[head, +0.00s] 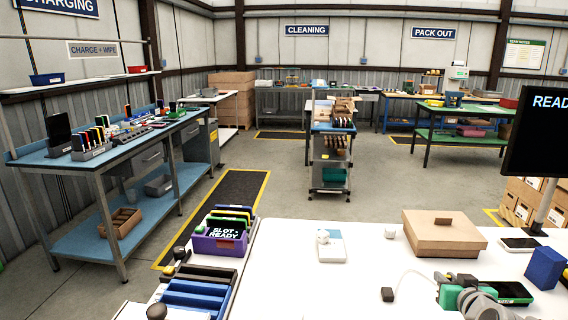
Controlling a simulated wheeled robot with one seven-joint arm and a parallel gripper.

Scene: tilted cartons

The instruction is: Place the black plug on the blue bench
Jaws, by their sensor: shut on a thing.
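The black plug (387,294) is a small dark block on the white table at the lower middle. A thin pale cable arcs from it to the right, toward the grey parts at the lower right. What appears to be my gripper (468,283) is there, grey and rounded, cut by the bottom edge. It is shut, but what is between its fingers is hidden. The black plug shows apart from it, to its left. A green block and a dark green-edged device (513,293) sit close to it. The blue bench (68,167) stands at the left, with several racks and small items on top.
The white table (345,285) carries a cardboard box (443,232), a blue block (545,268), a phone (519,244) and a purple slot holder (218,241). A monitor (535,130) stands at the right. Open floor and a dark mat (225,200) lie between table and bench.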

